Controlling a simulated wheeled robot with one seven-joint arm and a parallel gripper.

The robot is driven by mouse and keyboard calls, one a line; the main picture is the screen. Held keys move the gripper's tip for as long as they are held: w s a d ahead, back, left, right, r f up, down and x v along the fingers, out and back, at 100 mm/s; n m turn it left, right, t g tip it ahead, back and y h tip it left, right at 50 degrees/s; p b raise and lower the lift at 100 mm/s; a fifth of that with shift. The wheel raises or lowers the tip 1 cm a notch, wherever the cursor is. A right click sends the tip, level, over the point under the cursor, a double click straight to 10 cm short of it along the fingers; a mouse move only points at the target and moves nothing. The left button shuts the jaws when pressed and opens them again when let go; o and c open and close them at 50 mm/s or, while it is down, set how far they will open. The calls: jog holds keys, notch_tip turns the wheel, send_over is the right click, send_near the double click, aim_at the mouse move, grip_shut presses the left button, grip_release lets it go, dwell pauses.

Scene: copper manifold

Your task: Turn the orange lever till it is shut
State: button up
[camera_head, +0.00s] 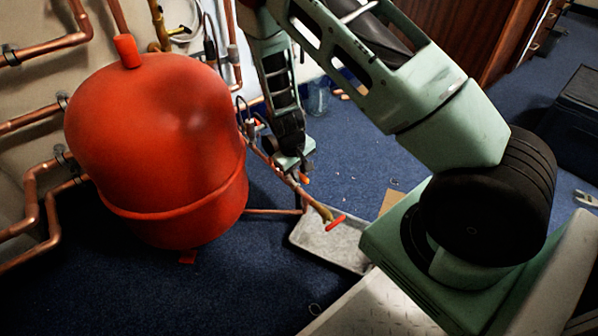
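A small orange lever (335,222) sits on a brass valve (323,212) at the low end of a copper pipe, right of the red tank. A second small orange piece (304,178) shows higher on the same pipework, right beside my gripper. My gripper (292,172) points down at the pipe there, close to that second piece. Whether it touches it, I cannot tell. The fingers are small, dark and partly hidden, so their opening does not show.
A large red tank (160,150) stands left of my gripper, with copper pipes (50,200) along the wall. A grey tray (330,245) lies on the blue carpet below the valve. A clear jar (318,98) stands behind. A dark box (575,115) is at the far right.

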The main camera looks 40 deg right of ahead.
grip_shut()
jog(key=shift+a+r+p, duration=0.1)
jog(key=shift+p, duration=0.3)
jog(key=w+a+m+g+y+p, duration=0.1)
jog(key=w+a+m+p, duration=0.2)
jog(key=m+p, duration=0.7)
jog(key=shift+w+a+m+g+p, duration=0.3)
jog(key=shift+a+m+g, duration=0.1)
jog(key=shift+a+m, duration=0.75)
jog(key=o, duration=0.6)
grip_release()
